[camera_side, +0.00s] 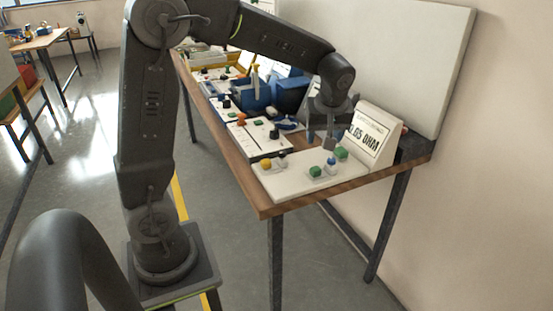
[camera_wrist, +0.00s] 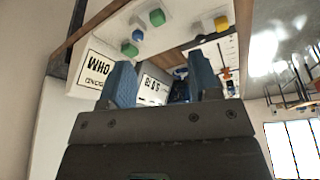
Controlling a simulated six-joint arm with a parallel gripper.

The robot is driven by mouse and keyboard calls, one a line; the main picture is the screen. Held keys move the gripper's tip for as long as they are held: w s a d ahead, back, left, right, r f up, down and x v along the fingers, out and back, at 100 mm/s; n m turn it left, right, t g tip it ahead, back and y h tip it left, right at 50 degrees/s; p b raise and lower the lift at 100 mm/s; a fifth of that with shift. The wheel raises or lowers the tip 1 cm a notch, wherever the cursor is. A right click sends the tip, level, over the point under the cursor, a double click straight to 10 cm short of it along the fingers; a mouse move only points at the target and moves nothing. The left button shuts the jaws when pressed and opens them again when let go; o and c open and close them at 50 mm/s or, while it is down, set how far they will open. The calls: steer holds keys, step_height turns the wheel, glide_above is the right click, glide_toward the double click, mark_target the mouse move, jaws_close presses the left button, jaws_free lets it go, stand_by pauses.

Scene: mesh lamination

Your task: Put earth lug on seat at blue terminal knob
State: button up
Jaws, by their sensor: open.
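The blue terminal knob (camera_side: 331,160) stands on the white board (camera_side: 290,183) at the near end of the bench, between two green knobs (camera_side: 315,172) (camera_side: 341,153). In the wrist view the blue knob (camera_wrist: 157,17) is near the top edge, beyond my fingertips. My gripper (camera_side: 329,143) points down over the board, close behind the blue knob in the side view. Its two blue fingers (camera_wrist: 163,75) are spread apart in the wrist view, and I see nothing clearly held between them. I cannot make out the earth lug in either view. The seat at the knob is too small to tell.
A yellow knob (camera_side: 266,164) is at the board's left. Blue bins (camera_side: 252,95) and other small boards crowd the bench behind. A large white panel (camera_side: 400,60) rises at the back.

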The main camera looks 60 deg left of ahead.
steer(key=s+d+r+m+t+h, duration=0.1)
steer(key=s+d+m, duration=0.4)
steer(key=s, duration=0.5)
steer(key=s+d+r+m+t+h, duration=0.2)
steer(key=s+d+m, duration=0.3)
steer(key=s+m, duration=0.3)
steer(key=shift+s+d+r+m+t+h, duration=0.35)
steer(key=shift+s+r+t, duration=0.25)
steer(key=shift+s, duration=0.4)
